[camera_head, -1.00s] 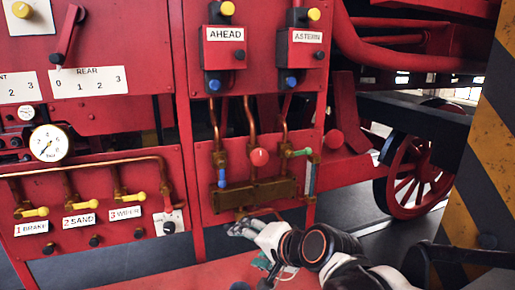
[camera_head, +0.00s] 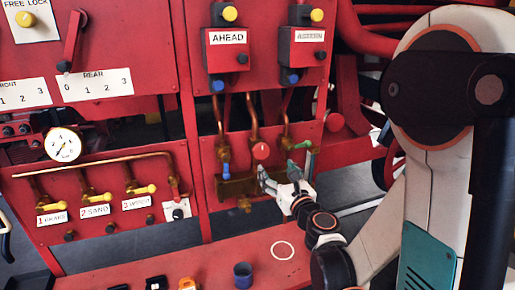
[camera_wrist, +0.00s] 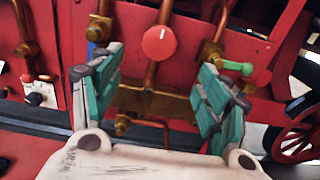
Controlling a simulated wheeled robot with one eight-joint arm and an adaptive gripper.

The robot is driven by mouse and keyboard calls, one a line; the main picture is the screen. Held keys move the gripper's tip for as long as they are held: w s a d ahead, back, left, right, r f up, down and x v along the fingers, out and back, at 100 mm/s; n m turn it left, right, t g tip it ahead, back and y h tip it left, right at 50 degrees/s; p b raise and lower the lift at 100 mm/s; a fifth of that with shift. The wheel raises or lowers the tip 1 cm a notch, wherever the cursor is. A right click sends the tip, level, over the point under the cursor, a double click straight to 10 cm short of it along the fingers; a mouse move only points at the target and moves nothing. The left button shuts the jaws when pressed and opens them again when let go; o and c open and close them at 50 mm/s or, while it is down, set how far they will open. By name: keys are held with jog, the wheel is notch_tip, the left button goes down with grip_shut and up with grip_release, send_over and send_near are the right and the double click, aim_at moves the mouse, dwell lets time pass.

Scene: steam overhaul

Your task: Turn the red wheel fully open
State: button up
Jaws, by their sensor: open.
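The red wheel (camera_head: 261,150) is a small round knob with a white mark at its top, on the copper pipework of the lower right panel. In the wrist view the red wheel (camera_wrist: 159,43) is face-on, above the middle, between and beyond the fingers. A brass valve block (camera_wrist: 150,103) sits below it. My gripper (camera_head: 277,174) is open and just below and right of the wheel in the head view. In the wrist view my gripper (camera_wrist: 160,82) has its green-padded fingers spread wide with nothing between them, apart from the wheel.
A blue handle (camera_head: 225,171) is left of the wheel and a green handle (camera_head: 303,145) is right of it. Yellow-handled valves (camera_head: 100,198) line the left panel. A red ledge (camera_head: 190,266) below carries a dark blue cup (camera_head: 243,275) and other small items.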

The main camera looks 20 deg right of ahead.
aim_at(262, 153)
jog(key=w, duration=0.9)
jog(key=w+p, duration=0.1)
jog(key=w, duration=0.3)
jog(key=shift+w+a, duration=0.3)
jog(key=c, duration=1.1)
